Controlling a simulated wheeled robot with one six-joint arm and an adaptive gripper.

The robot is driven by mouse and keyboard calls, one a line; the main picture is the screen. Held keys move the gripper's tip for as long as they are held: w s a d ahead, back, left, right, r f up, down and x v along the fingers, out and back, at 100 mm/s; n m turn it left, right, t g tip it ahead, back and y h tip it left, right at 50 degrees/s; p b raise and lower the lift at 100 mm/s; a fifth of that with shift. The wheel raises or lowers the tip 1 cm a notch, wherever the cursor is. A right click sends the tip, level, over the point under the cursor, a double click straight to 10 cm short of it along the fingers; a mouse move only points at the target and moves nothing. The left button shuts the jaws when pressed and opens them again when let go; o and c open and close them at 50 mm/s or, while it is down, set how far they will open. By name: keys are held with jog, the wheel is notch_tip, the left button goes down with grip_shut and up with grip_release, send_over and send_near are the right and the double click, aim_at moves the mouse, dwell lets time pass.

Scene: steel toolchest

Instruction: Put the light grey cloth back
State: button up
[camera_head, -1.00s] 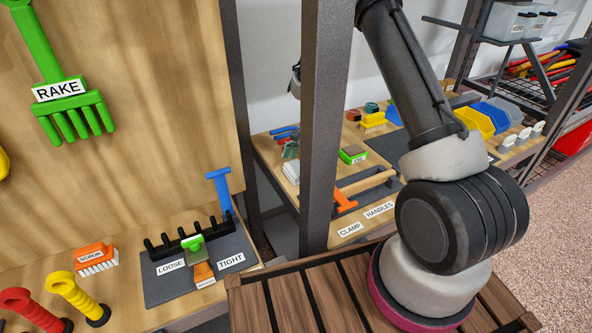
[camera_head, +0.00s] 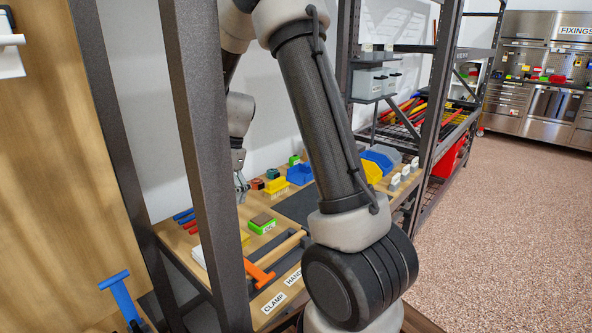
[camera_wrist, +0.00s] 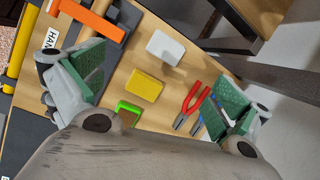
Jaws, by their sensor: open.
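A pale, light grey flat block that looks like the folded cloth (camera_wrist: 166,47) lies on the wooden bench top, beyond a yellow block (camera_wrist: 145,85) in the wrist view. In the head view a pale edge of it (camera_head: 198,256) shows left of the dark post, which hides the rest. My gripper (camera_wrist: 155,88) is open and empty above the bench, its green-padded fingers wide apart on either side of the yellow block. In the head view my gripper (camera_head: 241,184) hangs over the bench's back part. The cloth is apart from both fingers.
Red-handled pliers (camera_wrist: 188,107) lie near the right finger. A green-edged block (camera_wrist: 127,114) lies near the yellow one. A dark upright post (camera_head: 205,150) stands close in front of the bench.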

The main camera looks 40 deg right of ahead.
jog(key=s+d+r+n+t+h, duration=0.1)
jog(key=s+d+r+n, duration=0.1)
jog(key=s+r+n, duration=0.35)
jog(key=s+d+r+n+t+h, duration=0.1)
jog(key=s+d+r+n, duration=0.15)
jog(key=s+r, duration=0.65)
jog(key=s+d+r+n+t+h, duration=0.1)
jog(key=s+d+n, duration=0.1)
jog(key=s, duration=0.4)
jog(key=s+d+r+n+t, duration=0.1)
jog(key=s+d+n, duration=0.1)
jog(key=s, duration=0.4)
jog(key=shift+s+n+h, duration=0.3)
jog(key=shift+h, duration=0.1)
